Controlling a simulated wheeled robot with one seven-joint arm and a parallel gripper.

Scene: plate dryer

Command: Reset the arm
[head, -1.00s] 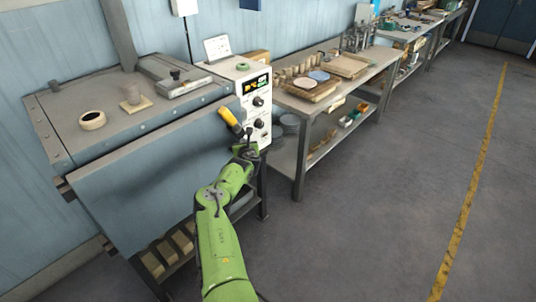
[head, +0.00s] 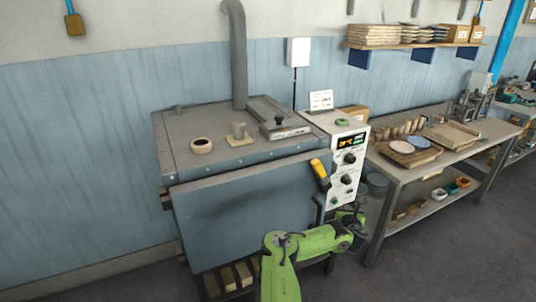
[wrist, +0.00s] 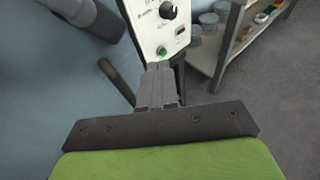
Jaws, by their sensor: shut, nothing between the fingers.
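My green arm (head: 303,246) reaches up from the bottom of the head view to the front right of the grey dryer (head: 240,140). In the wrist view my gripper (wrist: 158,72) is shut, its grey fingers together with nothing between them. It points at the lower part of the white control panel (wrist: 158,30). In the head view the fingers are hard to make out near the panel's lower edge. The dryer's blue-grey front door (head: 245,215) looks closed. A yellow handle (head: 320,174) stands at its upper right.
Open floor (head: 450,265) lies at the lower right.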

